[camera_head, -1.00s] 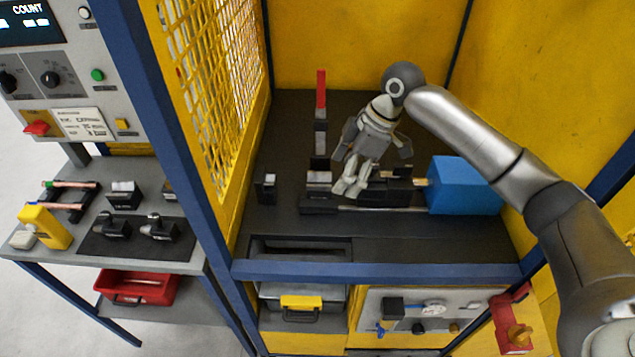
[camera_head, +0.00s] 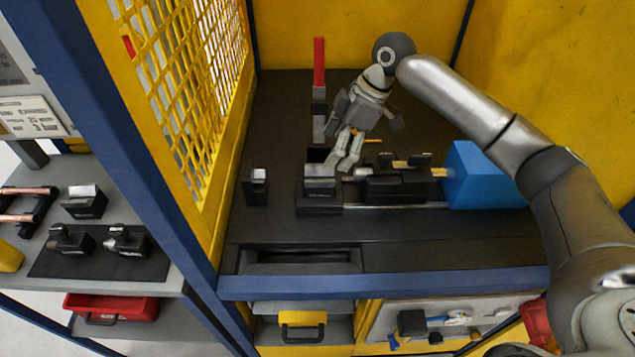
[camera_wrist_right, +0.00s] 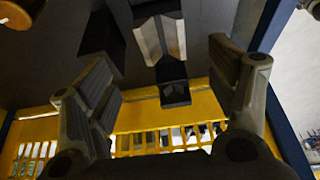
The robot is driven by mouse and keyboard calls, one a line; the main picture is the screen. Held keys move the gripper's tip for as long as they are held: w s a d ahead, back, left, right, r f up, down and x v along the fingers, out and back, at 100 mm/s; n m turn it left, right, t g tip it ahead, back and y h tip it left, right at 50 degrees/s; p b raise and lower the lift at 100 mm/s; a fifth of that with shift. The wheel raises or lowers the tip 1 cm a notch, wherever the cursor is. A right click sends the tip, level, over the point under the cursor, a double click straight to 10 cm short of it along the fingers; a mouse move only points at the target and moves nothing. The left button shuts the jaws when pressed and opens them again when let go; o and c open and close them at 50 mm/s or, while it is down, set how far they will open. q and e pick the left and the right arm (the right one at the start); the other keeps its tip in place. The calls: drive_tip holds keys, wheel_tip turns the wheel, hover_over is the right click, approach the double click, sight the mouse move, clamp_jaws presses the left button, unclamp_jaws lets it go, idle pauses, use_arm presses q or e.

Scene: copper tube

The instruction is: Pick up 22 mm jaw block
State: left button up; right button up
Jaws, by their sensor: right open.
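A dark jaw block with a silver face (camera_head: 320,182) sits at the left end of the dark fixture in the cell; no size marking is readable. My right gripper (camera_head: 346,162) is just right of and above this block, fingers apart and pointing down. In the right wrist view the open fingers (camera_wrist_right: 165,98) have nothing between them that I can see gripped. A silver grooved block (camera_wrist_right: 158,40) and a smaller dark block (camera_wrist_right: 172,82) show beyond them. Another small block (camera_head: 257,187) stands alone to the left. My left gripper is not in view.
A blue box (camera_head: 485,175) bounds the fixture on the right. A red-topped post (camera_head: 319,65) stands behind. Yellow mesh (camera_head: 180,80) closes the left side. A side table outside holds another silver-topped block (camera_head: 85,202) and dark parts on a mat (camera_head: 52,263).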

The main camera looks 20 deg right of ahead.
sight(315, 177)
drive_tip(key=x, duration=0.2)
drive_tip(key=p+x, duration=0.1)
drive_tip(key=shift+s+a+f, duration=0.3)
drive_tip(key=p+x, duration=0.1)
drive_tip(key=x, duration=0.1)
drive_tip(key=p+x, duration=0.1)
drive_tip(key=x, duration=0.1)
drive_tip(key=shift+w+a+f, duration=0.1)
drive_tip(key=shift+w, duration=0.15)
drive_tip(key=shift+a+f, duration=0.2)
drive_tip(key=shift+f, duration=0.3)
drive_tip(key=shift+w, duration=0.1)
clamp_jaws()
drive_tip(key=shift+w+r, duration=0.15)
